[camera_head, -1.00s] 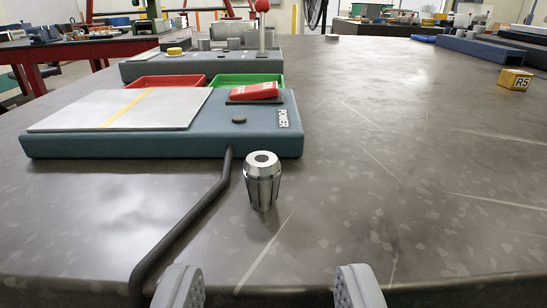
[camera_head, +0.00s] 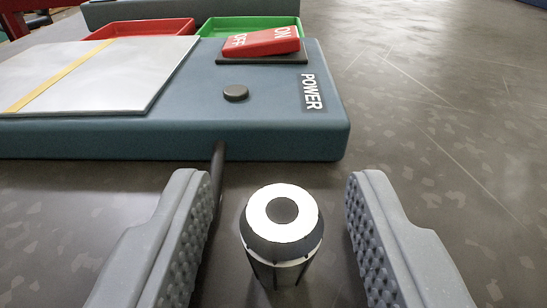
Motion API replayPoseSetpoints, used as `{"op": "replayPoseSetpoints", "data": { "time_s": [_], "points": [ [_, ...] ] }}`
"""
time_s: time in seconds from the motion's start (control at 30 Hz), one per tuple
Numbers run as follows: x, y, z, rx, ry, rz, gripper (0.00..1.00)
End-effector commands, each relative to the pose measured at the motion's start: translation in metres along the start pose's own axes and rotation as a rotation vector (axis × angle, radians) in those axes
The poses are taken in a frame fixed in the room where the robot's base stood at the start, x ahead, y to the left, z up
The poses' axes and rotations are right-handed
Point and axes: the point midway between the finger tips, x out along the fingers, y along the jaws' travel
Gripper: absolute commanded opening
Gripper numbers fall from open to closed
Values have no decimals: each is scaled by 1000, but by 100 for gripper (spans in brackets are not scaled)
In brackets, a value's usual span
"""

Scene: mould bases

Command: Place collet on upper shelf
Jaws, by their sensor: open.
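The collet (camera_head: 281,240) is a shiny metal cylinder with a white-looking top ring and a dark centre hole. It stands upright on the grey table, in front of the blue power unit. My gripper (camera_head: 280,195) is open, with one ridged grey finger on each side of the collet. There is a gap between the collet and each finger. No upper shelf can be made out.
The blue power unit (camera_head: 245,140) lies just beyond the collet, with a red ON/OFF switch (camera_head: 262,42), a dark knob (camera_head: 236,93) and a pale plate (camera_head: 95,75). Red (camera_head: 150,27) and green (camera_head: 250,24) trays sit behind. A dark cable (camera_head: 217,165) passes left. The table (camera_head: 440,110) is clear at right.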

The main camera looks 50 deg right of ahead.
Motion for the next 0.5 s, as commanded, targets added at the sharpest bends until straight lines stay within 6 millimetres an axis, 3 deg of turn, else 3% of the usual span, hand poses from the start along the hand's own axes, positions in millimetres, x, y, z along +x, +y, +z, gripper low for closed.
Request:
{"op": "replayPoseSetpoints", "data": {
  "time_s": [0.37,0.5],
  "points": [
    [7,-1,0,1,-1,-2,41],
    [7,-1,0,1,-1,-2,8]
  ]
}}
